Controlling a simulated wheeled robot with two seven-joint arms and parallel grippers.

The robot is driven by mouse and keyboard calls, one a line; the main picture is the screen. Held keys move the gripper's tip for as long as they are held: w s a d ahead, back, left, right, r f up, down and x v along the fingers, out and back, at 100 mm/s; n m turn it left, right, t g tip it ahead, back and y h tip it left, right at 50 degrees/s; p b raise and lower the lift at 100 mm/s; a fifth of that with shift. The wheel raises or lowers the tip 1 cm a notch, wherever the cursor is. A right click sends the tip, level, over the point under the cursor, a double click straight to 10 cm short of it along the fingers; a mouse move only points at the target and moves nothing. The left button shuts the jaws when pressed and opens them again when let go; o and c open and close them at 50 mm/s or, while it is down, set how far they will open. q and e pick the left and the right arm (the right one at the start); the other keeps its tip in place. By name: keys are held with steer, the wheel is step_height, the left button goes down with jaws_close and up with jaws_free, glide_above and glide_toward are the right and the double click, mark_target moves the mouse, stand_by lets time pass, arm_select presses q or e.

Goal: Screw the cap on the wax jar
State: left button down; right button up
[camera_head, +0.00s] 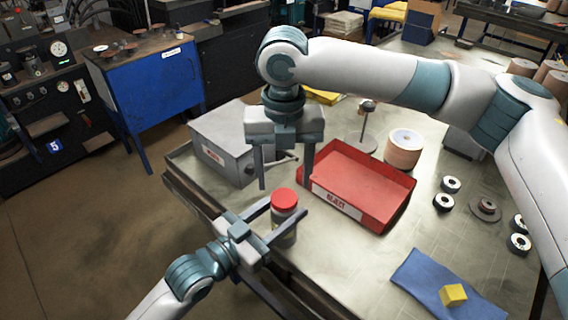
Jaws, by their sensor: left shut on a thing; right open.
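The wax jar (286,224) is a grey, upright jar near the table's left front edge. A red cap (284,199) sits on its top; I cannot tell how tightly it is screwed. My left gripper (288,222) reaches in from the lower left and is shut around the jar's body, with a finger on each side. My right gripper (285,180) hangs above and behind the jar, fingers pointing down. It is open and empty, with its fingers apart on either side above the cap.
A red tray (391,208) stands right of the jar. A grey box (222,150) is behind left. A blue cloth (415,277) with a yellow block (453,295) lies at front right. Several discs (443,202) and a tan roll (404,149) are on the right.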

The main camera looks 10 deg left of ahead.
mark_target(284, 197)
steer(key=shift+f, duration=2.25)
steer(key=shift+c, duration=0.2)
steer(key=c, duration=1)
steer(key=shift+c, duration=0.2)
